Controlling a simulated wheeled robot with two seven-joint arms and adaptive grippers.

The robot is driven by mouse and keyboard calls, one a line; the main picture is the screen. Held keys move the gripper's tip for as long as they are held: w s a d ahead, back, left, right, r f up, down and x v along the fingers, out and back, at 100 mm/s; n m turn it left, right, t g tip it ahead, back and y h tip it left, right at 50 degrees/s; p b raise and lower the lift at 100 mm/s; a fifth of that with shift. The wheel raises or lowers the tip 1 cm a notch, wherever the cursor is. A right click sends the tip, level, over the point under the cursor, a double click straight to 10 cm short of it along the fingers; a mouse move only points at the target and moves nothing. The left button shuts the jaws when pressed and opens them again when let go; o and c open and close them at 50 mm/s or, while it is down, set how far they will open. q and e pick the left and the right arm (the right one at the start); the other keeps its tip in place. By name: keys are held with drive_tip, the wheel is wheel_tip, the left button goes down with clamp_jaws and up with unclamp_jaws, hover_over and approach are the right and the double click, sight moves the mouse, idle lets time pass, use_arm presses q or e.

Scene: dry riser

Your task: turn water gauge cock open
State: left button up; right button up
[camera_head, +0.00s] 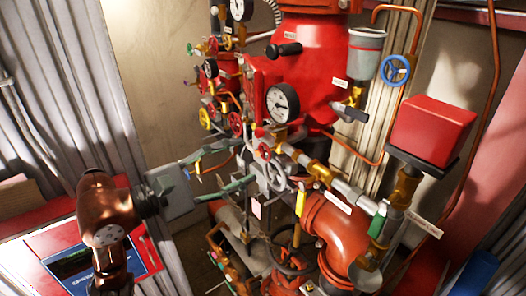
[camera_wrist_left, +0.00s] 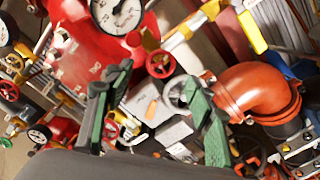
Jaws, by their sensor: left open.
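A round white-faced gauge (camera_head: 283,103) sits on the red riser valve body; it also shows in the left wrist view (camera_wrist_left: 116,12). Just below the gauge is a small red handwheel (camera_wrist_left: 160,64). I cannot tell for sure whether this is the water gauge cock, as no label is readable. My left gripper (camera_head: 243,162) comes in from the left, its green fingers spread apart and empty. In the left wrist view, the gripper (camera_wrist_left: 158,80) has the red handwheel in line with the gap between its fingers, seemingly beyond the tips. My right gripper is not in view.
A grey handwheel (camera_head: 273,177) is close to the left fingertips. Several small coloured handwheels, pipes and a second gauge (camera_head: 241,8) crowd the riser. A red box (camera_head: 433,130) and a blue handwheel (camera_head: 395,70) are at the right.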

sight(262, 153)
use_arm(q)
drive_tip(key=p+x, duration=0.1)
drive_tip(key=x, duration=0.4)
drive_tip(key=shift+w+d+r+p, duration=0.1)
drive_tip(key=shift+d+p, duration=0.2)
drive_tip(key=shift+w+d, duration=0.4)
drive_tip(key=shift+d, duration=0.1)
drive_tip(key=shift+c, duration=0.4)
drive_tip(key=c, duration=1.1)
